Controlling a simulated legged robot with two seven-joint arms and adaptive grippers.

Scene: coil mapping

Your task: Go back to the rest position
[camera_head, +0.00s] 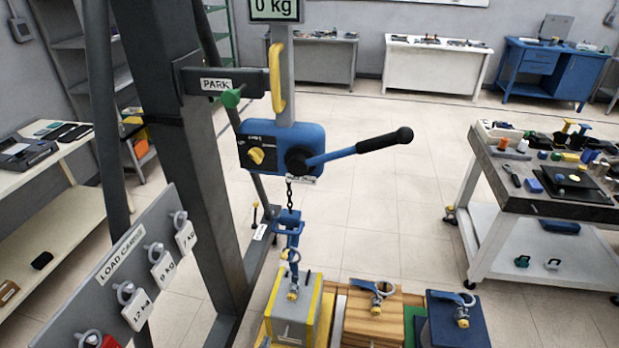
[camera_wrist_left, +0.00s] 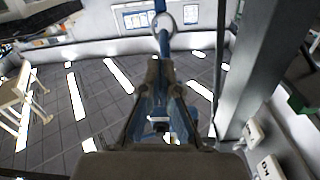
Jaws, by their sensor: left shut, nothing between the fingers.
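My left gripper (camera_wrist_left: 160,68) shows in the left wrist view, its dark fingers brought together at the middle with nothing between them. A blue part (camera_wrist_left: 184,125) and a pale ring (camera_wrist_left: 163,22) show around and beyond the fingers, apparently behind them; I cannot tell what they belong to. I cannot make out my left gripper clearly in the head view. My right gripper is in neither view.
In the head view, a blue hoist (camera_head: 282,147) with a lever and chain hangs near the grey post (camera_head: 185,130). Weights stand below, including a grey-yellow block (camera_head: 292,308). A LOAD CARDS board (camera_head: 105,280) stands lower left. A cart (camera_head: 545,180) stands right.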

